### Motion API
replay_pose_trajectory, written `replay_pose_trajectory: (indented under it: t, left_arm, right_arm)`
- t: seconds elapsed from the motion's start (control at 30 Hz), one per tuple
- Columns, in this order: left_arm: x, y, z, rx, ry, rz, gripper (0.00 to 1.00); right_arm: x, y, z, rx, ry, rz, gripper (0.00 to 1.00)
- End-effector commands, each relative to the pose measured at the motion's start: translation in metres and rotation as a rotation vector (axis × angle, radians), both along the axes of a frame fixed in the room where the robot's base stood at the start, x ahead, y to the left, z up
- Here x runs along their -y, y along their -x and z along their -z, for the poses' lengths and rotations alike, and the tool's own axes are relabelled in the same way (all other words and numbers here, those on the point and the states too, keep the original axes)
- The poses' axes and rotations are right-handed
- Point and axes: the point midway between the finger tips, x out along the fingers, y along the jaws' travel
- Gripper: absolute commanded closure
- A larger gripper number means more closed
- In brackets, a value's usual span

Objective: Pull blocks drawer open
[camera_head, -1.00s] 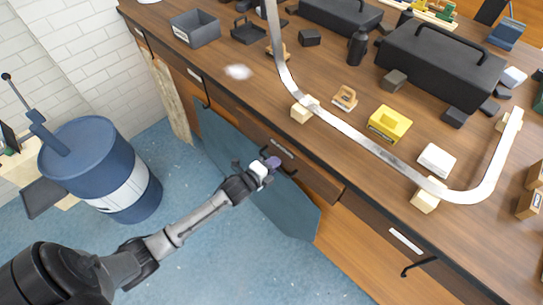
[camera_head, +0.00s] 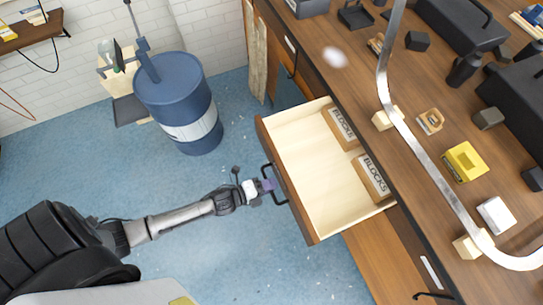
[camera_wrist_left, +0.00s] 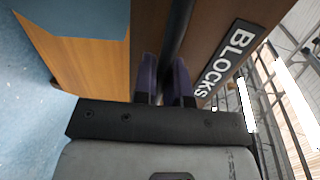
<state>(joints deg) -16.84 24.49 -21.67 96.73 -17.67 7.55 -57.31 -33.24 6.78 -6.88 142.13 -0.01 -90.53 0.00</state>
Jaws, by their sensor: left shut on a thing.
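The blocks drawer (camera_head: 312,185) stands pulled out from under the workbench in the head view. Its pale inside shows, with two brown boxes marked BLOCKS (camera_head: 374,177) in it. My left gripper (camera_head: 267,186) is at the black handle (camera_head: 282,196) on the drawer front. In the left wrist view, the purple fingers (camera_wrist_left: 166,80) are shut around the dark handle bar (camera_wrist_left: 178,35). The BLOCKS label (camera_wrist_left: 226,60) is on the drawer front beside them. My right gripper is not in view.
The workbench top (camera_head: 345,95) carries a curved metal rail, a yellow block (camera_head: 464,161), dark cases and small parts. A blue barrel (camera_head: 180,105) stands on the floor at upper left. The blue floor left of the drawer is mostly clear.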

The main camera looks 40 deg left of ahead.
Motion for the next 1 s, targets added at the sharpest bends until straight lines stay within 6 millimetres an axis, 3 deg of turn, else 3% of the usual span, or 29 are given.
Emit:
replay_pose_trajectory:
  t: [0.53, 0.57, 0.8, 1.0]
  left_arm:
    - [0.0009, 0.0054, 0.0000, 0.001, 0.000, 0.016, 1.00]
    - [0.0008, 0.0054, 0.0001, 0.000, -0.001, 0.016, 0.85]
    - [0.0009, 0.0054, 0.0002, 0.000, -0.001, 0.016, 0.63]
    - [0.0010, 0.0054, 0.0002, 0.000, -0.001, 0.016, 0.63]
  right_arm:
    - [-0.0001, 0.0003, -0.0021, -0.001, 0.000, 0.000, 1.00]
    - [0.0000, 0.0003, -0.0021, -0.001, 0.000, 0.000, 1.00]
    - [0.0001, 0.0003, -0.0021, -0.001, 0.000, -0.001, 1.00]
    - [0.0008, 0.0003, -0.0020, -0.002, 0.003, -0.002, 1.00]
